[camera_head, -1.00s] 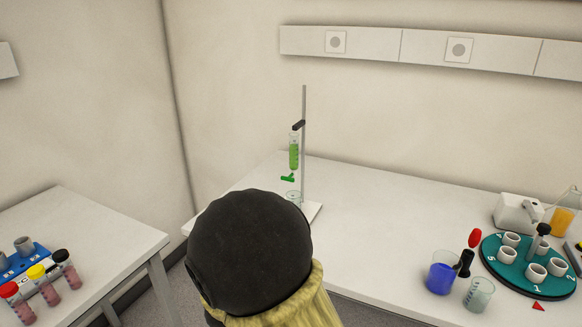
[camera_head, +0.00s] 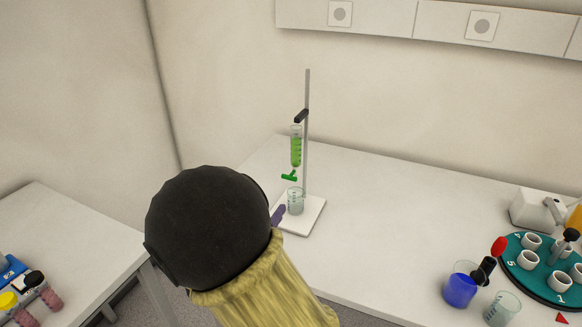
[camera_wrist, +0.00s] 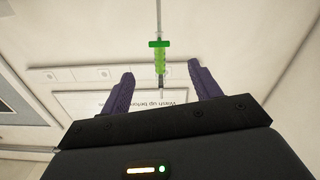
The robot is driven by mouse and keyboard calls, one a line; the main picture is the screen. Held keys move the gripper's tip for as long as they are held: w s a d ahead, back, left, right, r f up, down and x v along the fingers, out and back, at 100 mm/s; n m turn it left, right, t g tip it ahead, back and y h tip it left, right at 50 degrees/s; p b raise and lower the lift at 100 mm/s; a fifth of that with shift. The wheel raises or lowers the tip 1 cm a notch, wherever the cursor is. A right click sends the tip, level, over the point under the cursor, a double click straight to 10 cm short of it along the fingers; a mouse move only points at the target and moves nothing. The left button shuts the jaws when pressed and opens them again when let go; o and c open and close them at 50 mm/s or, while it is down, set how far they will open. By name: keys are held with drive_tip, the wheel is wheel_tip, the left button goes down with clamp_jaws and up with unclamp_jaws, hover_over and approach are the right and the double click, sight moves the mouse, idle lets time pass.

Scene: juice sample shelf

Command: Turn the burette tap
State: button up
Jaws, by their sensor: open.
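The burette (camera_head: 296,150), a clear tube with green liquid, hangs upright on a thin metal stand (camera_head: 307,100). Its green tap (camera_head: 289,177) sits at its lower end, above a small clear beaker (camera_head: 295,201) on the white stand base (camera_head: 310,220). My gripper (camera_wrist: 160,72) is open and empty. In the wrist view the picture is inverted, and the tap (camera_wrist: 159,44) and burette (camera_wrist: 160,67) appear between and beyond the purple fingers, apart from them. In the head view one purple finger (camera_head: 278,214) shows beside the stand base; my arm hides the rest.
The white bench (camera_head: 400,215) is clear right of the stand. Further right are a blue-filled beaker (camera_head: 460,289), a clear beaker (camera_head: 502,309), and a teal round rack (camera_head: 540,264) with white cups. A side table (camera_head: 70,235) with capped tubes stands at left.

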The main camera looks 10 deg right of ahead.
sight(290, 177)
drive_tip(key=shift+s, duration=0.1)
drive_tip(key=p+x, duration=0.1)
drive_tip(key=x, duration=1.6)
drive_tip(key=shift+w+d, duration=0.15)
drive_tip(key=shift+w, duration=0.05)
drive_tip(key=c, duration=1)
